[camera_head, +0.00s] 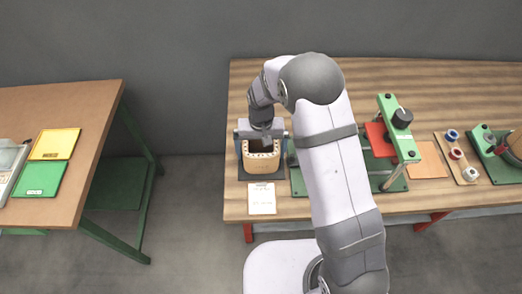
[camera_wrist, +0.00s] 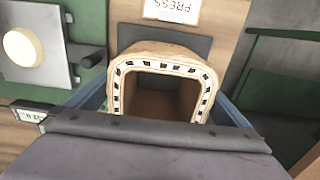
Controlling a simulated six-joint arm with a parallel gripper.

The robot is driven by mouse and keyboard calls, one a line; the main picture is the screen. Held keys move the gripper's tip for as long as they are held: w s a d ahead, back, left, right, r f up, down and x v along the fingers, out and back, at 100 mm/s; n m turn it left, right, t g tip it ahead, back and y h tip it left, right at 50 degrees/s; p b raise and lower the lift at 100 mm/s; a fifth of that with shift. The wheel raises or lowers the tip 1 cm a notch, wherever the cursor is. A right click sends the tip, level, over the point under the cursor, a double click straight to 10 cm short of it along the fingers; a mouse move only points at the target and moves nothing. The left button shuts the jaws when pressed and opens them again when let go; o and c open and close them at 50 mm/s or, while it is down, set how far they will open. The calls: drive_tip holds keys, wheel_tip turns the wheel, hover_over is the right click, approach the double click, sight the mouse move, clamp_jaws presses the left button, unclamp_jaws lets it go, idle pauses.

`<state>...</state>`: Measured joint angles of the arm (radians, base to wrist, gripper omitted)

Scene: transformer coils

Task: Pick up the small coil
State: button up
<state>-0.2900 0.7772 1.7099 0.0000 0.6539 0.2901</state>
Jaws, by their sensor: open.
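The coil (camera_head: 262,162) is a tan, squarish hollow tube with rounded corners, standing upright on a dark plate near the left end of the wooden bench. In the wrist view the coil (camera_wrist: 211,84) shows its open end, with a rim of dark and light dashes. No second coil stands beside it, so I cannot compare sizes. My gripper (camera_head: 262,140) is over the coil, its jaws wide apart. In the wrist view my gripper (camera_wrist: 160,112) has a blue-grey finger on either side of the coil. Part of the coil's far side is hidden by my gripper.
A card (camera_head: 262,198) lies just in front of the dark plate (camera_head: 245,174). Green fixtures, including a press-like stand (camera_head: 398,128), are to the right. A rack of small spools (camera_head: 456,155) is farther right. A separate table (camera_head: 95,120) stands left across a gap.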

drive_tip(key=shift+c, duration=0.3)
drive_tip(key=c, duration=1.1)
drive_tip(key=shift+r, duration=0.1)
drive_tip(key=shift+c, duration=0.2)
drive_tip(key=shift+w+r, duration=0.1)
wheel_tip(320, 180, up, 10)
drive_tip(key=b, duration=0.2)
drive_tip(key=shift+b, duration=0.4)
